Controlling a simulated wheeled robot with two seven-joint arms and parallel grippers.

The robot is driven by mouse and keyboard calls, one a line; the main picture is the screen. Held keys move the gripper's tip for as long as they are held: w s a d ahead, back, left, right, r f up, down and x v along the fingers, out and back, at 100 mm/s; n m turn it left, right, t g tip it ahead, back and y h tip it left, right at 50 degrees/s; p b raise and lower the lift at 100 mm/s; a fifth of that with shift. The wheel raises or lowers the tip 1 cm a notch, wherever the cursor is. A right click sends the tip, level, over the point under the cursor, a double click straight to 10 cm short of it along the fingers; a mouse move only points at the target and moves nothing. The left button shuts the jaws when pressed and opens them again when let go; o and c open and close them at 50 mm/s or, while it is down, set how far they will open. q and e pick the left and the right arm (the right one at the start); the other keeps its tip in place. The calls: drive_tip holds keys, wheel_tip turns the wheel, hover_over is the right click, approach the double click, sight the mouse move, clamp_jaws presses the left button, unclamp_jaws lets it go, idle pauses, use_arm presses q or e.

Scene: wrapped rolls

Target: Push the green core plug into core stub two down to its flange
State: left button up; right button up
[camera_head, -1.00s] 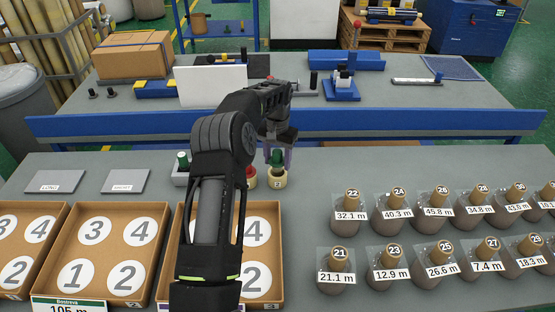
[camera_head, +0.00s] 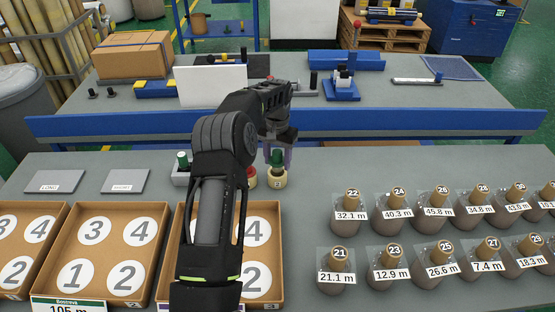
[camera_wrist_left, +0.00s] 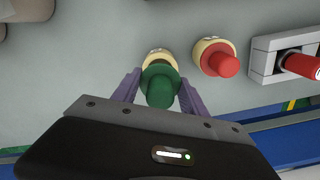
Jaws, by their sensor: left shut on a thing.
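The green core plug (camera_head: 277,157) stands in or on core stub two (camera_head: 277,181), a cream stub marked 2 on the grey table. In the left wrist view the green plug (camera_wrist_left: 160,86) covers most of the stub (camera_wrist_left: 158,58). My left gripper (camera_head: 278,150) is shut on the green plug from above, with a purple finger on each side (camera_wrist_left: 159,92). How deep the plug sits in the stub is hard to tell. My right gripper is not in view.
Just left stands another stub with a red plug (camera_wrist_left: 222,63), then a grey holder (camera_wrist_left: 284,57) with another plug. Shallow numbered boxes (camera_head: 112,288) lie front left; several labelled wrapped rolls (camera_head: 345,218) stand right. A blue rail (camera_head: 400,123) runs behind.

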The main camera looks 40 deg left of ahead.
sight(278, 151)
use_arm(q)
drive_tip(key=shift+f+b, duration=0.8)
drive_tip(key=shift+f, duration=0.45)
drive_tip(key=o, duration=1.4)
wheel_tip(278, 151, up, 8)
drive_tip(key=shift+f+b, duration=0.1)
drive_tip(key=shift+b, duration=0.65)
drive_tip(key=shift+d+f, duration=0.1)
